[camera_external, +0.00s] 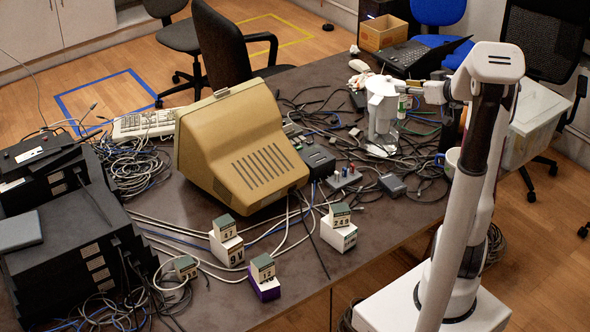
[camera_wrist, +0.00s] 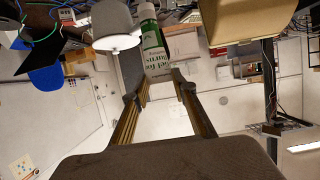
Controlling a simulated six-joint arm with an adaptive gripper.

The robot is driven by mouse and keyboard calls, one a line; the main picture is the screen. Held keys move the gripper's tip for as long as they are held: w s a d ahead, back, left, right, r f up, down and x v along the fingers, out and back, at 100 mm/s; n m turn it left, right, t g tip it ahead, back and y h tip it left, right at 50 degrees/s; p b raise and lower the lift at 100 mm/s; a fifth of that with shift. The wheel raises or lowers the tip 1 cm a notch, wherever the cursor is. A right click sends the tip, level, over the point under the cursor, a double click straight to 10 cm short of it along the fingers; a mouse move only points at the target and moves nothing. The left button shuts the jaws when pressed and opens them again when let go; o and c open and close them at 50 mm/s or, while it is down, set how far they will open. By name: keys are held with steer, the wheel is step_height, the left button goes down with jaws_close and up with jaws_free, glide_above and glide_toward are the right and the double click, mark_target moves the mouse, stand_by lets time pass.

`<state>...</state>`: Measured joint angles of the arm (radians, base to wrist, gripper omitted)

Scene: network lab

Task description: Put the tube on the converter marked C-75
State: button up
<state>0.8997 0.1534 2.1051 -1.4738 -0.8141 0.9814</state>
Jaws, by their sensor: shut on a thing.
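In the external view the tube (camera_external: 403,104) hangs beside a white cylindrical device, below my gripper (camera_external: 412,88). Small box-shaped converters with grey-green blocks on top stand at the table front: a white one marked 9V (camera_external: 228,249), another white one (camera_external: 338,234), a purple-based one (camera_external: 264,288), and one partly hidden by cables (camera_external: 172,287). I cannot read C-75 on any.
A beige monitor (camera_external: 240,150) stands mid-table. The white cylindrical device (camera_external: 382,108) is close to the tube. Black equipment (camera_external: 75,255) fills the front left. Loose cables cover much of the table (camera_external: 385,230), with a bare strip at the front right.

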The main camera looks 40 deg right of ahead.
step_height(320, 180, down, 15)
steer(key=shift+f, duration=0.2)
stand_by(0.4)
steer(key=shift+w, duration=0.1)
steer(key=shift+f, duration=2.9)
steer(key=shift+f, duration=0.15)
steer(key=shift+f, duration=1.95)
steer(key=shift+f, duration=0.1)
steer(key=o, duration=1)
